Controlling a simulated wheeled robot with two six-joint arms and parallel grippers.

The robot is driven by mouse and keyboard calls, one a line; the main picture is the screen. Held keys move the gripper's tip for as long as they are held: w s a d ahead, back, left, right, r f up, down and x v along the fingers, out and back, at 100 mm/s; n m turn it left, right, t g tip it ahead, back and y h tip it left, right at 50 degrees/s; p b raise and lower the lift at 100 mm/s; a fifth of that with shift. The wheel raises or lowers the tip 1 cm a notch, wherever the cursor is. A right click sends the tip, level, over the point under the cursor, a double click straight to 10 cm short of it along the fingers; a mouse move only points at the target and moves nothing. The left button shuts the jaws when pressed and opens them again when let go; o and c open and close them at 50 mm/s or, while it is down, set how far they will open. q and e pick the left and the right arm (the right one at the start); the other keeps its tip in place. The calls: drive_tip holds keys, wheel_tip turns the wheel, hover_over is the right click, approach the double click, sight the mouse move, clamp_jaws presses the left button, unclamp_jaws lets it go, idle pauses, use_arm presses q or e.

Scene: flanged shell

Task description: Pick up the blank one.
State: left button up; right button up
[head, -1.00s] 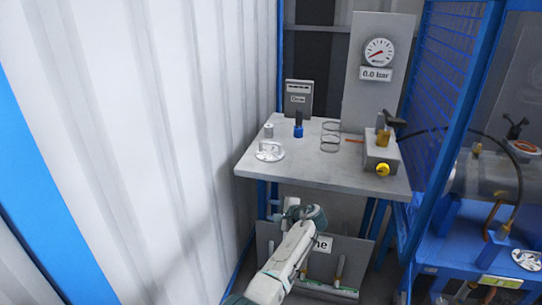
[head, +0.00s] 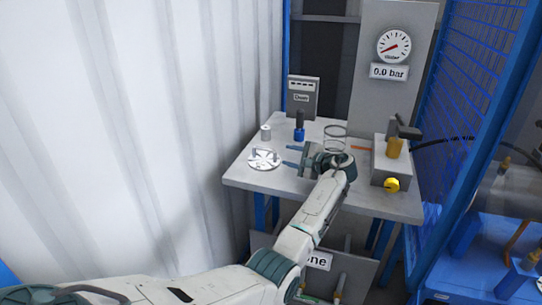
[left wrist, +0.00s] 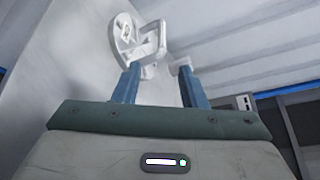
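A pale round flange disc (head: 262,161) with raised parts on top lies at the left of the grey table (head: 345,192). My left gripper (head: 286,156) is open just right of it, its blue fingers pointing left toward it. In the left wrist view the disc (left wrist: 122,36) shows beyond the spread fingers (left wrist: 158,68), with a raised part near the left fingertip. I see nothing held; whether a fingertip touches the disc I cannot tell. My right gripper is not in view. I cannot read any marking that says which piece is blank.
A small grey cylinder (head: 265,133) stands behind the disc. A blue-based black tool (head: 299,133), a wire ring holder (head: 335,133) and a valve block (head: 391,165) with a yellow knob stand on the table. The gauge (head: 394,46) panel reads 0.0 bar. A corrugated wall is left.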

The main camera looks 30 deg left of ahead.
sight(266, 149)
use_arm(q)
drive_tip(key=a, duration=0.5)
drive_tip(key=shift+f, duration=0.1)
drive_tip(key=shift+w+a+f+p, duration=0.2)
drive_tip(key=shift+a+p, duration=0.05)
drive_tip(key=shift+p, duration=0.05)
drive_tip(key=x, duration=0.2)
drive_tip(key=p+x, duration=0.1)
drive_tip(key=x, duration=0.1)
drive_tip(key=shift+s+a+r, duration=0.1)
drive_tip(key=shift+s+a, duration=0.05)
drive_tip(key=shift+a, duration=0.45)
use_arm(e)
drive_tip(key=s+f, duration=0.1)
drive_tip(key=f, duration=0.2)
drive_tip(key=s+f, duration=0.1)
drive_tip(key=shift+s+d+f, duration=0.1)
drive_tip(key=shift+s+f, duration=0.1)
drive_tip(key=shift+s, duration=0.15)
use_arm(q)
drive_tip(key=shift+c, duration=0.5)
clamp_jaws()
